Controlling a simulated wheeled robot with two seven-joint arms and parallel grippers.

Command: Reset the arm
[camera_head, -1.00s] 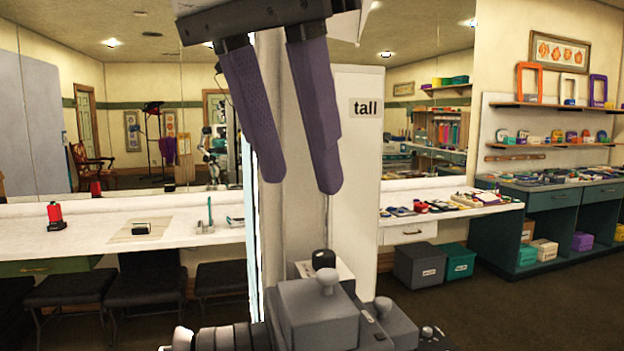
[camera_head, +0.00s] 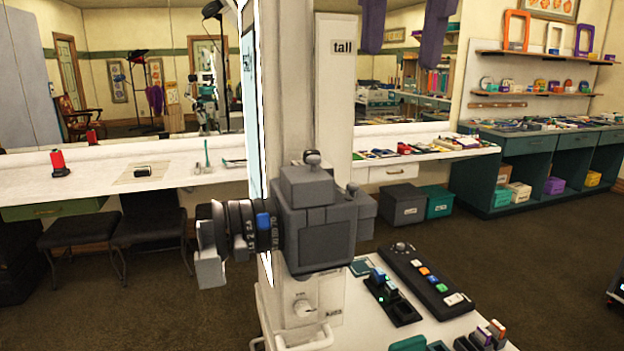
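My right gripper (camera_head: 404,48) shows at the top edge of the picture, right of the "tall" panel. Only its two purple fingers are in the frame; its palm is cut off. The fingers stand apart with a clear gap, and nothing is between them. My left gripper is not in the picture. No object is held by the fingers that I can see.
A dark grey studio camera (camera_head: 318,220) on a white stand fills the middle, with a white panel (camera_head: 337,110) behind it. A white console top (camera_head: 360,325) with button boxes is in front. A mirror counter (camera_head: 100,181) is at left; open floor lies right.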

